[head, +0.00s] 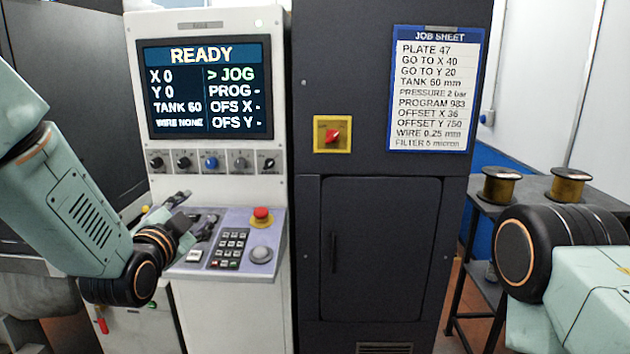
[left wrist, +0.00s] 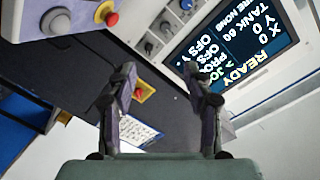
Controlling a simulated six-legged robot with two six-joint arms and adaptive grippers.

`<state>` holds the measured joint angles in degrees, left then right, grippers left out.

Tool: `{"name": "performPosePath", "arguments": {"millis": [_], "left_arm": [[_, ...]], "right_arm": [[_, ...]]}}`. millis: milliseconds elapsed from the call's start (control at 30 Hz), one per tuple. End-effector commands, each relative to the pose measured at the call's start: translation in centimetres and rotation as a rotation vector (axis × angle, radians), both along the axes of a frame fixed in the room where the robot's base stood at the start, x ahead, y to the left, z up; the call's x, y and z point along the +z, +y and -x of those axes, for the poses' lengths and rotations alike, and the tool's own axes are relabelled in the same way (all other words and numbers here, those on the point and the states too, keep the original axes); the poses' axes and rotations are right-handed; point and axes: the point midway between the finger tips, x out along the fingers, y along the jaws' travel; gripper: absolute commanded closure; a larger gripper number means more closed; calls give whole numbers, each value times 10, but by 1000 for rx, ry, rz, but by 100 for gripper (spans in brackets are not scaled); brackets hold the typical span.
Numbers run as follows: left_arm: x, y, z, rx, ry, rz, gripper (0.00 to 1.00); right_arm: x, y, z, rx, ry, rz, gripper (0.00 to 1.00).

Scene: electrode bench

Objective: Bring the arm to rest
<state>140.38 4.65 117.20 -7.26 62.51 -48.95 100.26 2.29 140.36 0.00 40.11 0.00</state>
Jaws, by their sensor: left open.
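My left arm comes in from the left in the head view. Its gripper (head: 192,213) is in front of the machine's sloping control panel (head: 236,222), over the panel's left part. In the left wrist view, the two fingers of the left gripper (left wrist: 163,88) stand apart with nothing between them. I cannot tell whether a finger touches the panel. My right arm shows at the right edge of the head view, but its gripper is out of view.
The screen (head: 206,88) reads READY, with JOG marked. A red button (head: 261,214) and a keypad (head: 229,248) sit on the panel. A job sheet (head: 436,89) hangs on the dark cabinet (head: 386,262). Wire spools (head: 500,186) stand on the right table.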

Motion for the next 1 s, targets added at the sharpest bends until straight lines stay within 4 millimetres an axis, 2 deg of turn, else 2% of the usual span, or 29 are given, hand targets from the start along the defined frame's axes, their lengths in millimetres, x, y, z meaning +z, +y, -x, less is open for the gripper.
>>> {"name": "performPosePath", "arguments": {"millis": [167,267,467,500,567,700,867,1000], "left_arm": [[-32,1,13,34,123,179,49],[-70,1,29,68,225,288,49],[-175,1,79,176,469,476,49],[-199,1,93,204,523,510,49],[-233,1,114,247,601,555,49],[-307,1,170,360,775,640,49],[-385,0,244,495,967,695,49],[-444,0,314,612,1130,705,49]], "right_arm": [[-1,0,0,0,0,0,60],[-6,0,0,0,0,0,60],[-28,0,0,0,0,0,60],[-33,0,0,0,0,0,60],[-41,0,0,0,0,0,60],[-60,0,0,0,0,0,60],[-84,0,0,0,0,0,60],[-107,0,0,0,0,0,60]]}}
